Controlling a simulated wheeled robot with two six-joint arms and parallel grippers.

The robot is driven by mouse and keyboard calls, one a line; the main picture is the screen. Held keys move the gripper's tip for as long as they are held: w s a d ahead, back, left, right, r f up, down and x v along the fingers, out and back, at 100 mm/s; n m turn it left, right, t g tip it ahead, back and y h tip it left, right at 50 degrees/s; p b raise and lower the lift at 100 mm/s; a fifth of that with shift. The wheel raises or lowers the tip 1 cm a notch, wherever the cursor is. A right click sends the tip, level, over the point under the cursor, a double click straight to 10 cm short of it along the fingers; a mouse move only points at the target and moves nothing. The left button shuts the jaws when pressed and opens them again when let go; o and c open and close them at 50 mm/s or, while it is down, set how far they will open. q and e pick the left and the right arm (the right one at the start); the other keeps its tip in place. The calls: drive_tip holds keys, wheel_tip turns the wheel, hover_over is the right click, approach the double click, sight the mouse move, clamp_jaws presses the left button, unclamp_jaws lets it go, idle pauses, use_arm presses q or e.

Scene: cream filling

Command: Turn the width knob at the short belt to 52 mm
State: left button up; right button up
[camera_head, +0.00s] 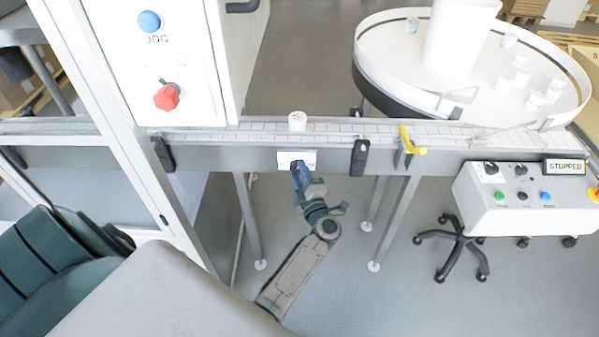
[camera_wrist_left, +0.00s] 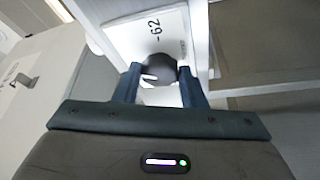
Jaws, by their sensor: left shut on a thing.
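The short belt (camera_head: 235,136) runs across the head view, with a small white scale plate (camera_head: 309,157) on its front side. My left gripper (camera_head: 298,166) is at this plate and covers part of it. In the left wrist view, the dark round width knob (camera_wrist_left: 158,66) sits between the two fingers of my left gripper (camera_wrist_left: 159,76), which is shut on it. A mark that looks like 62 shows sideways on the white plate (camera_wrist_left: 146,36) behind the knob. The knob's pointer cannot be made out. My right gripper is not in view.
A white jar (camera_head: 297,121) stands on the belt above the plate. A dark clamp (camera_head: 360,157) and a yellow lever (camera_head: 410,140) are to the right. A round table (camera_head: 375,75) with several jars is at the back right. A control box (camera_head: 520,212) reads STOPPED.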

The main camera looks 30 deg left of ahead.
use_arm(q)
drive_tip(key=n, duration=0.2)
drive_tip(key=n+g+p, duration=0.1)
drive_tip(key=shift+r+n+h, duration=0.3)
drive_tip(key=shift+n+h, duration=0.1)
drive_tip(key=shift+r+n+g+h+p, duration=0.1)
drive_tip(key=shift+n+g+h+p, duration=0.15)
drive_tip(key=shift+n+h+p, duration=0.65)
drive_tip(key=shift+r+n+g+h+p, duration=0.1)
drive_tip(key=shift+n+g+h+p, duration=0.15)
drive_tip(key=shift+n, duration=1.15)
drive_tip(key=o, duration=1)
